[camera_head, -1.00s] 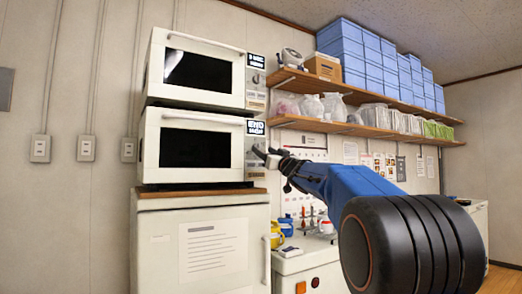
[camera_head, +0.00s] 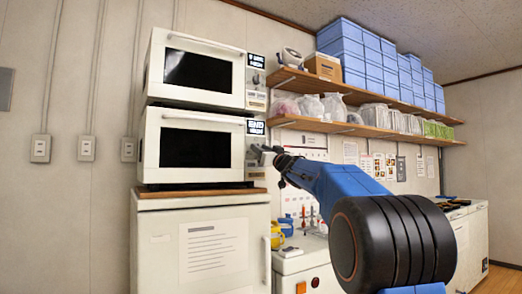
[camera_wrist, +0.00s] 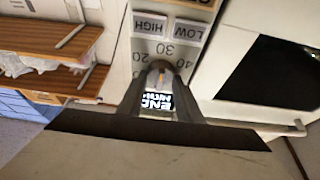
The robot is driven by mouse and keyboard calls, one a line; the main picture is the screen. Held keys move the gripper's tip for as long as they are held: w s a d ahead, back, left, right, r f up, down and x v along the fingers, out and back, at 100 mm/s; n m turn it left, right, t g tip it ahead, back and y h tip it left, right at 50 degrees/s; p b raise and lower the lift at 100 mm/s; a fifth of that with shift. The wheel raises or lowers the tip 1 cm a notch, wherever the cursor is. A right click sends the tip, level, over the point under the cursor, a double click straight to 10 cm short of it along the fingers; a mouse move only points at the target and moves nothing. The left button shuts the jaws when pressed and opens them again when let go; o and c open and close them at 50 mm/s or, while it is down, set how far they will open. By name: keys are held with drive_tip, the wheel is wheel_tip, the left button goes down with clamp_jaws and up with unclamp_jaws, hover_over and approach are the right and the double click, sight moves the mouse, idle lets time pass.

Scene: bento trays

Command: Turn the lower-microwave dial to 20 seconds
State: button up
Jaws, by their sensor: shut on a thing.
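The lower microwave (camera_head: 147,150) is white with a dark window. Its black display (camera_head: 256,127) reads END over a smaller word. My gripper (camera_head: 263,153) is at its right-hand panel and covers the dial in the head view. In the wrist view my gripper (camera_wrist: 160,82) is shut on the grey dial (camera_wrist: 160,67), one finger on each side. An orange mark shows on the dial; its exact setting is hard to read. The printed 30 (camera_wrist: 165,48) and 40 (camera_wrist: 181,64) show beside it. The display (camera_wrist: 157,100) shows between the fingers.
The upper microwave (camera_head: 150,75) sits directly on the lower one. A white cabinet (camera_head: 150,235) stands under both. Shelves (camera_head: 330,84) with bags and blue boxes (camera_head: 340,45) are to the right, behind my arm.

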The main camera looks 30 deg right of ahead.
drive_tip(key=shift+n, duration=0.5)
drive_tip(key=n+g+y, duration=0.1)
drive_tip(key=n+y, duration=0.1)
drive_tip(key=n, duration=0.3)
drive_tip(key=n+g+y, duration=0.1)
drive_tip(key=n+y, duration=0.1)
drive_tip(key=n, duration=0.3)
drive_tip(key=n+g+y, duration=0.1)
drive_tip(key=n+y, duration=0.1)
drive_tip(key=n, duration=0.3)
drive_tip(key=shift+d+y, duration=0.1)
drive_tip(key=shift+y, duration=0.2)
drive_tip(key=shift+g, duration=0.3)
drive_tip(key=o, duration=1)
drive_tip(key=shift+o, duration=0.2)
drive_tip(key=shift+s, duration=0.1)
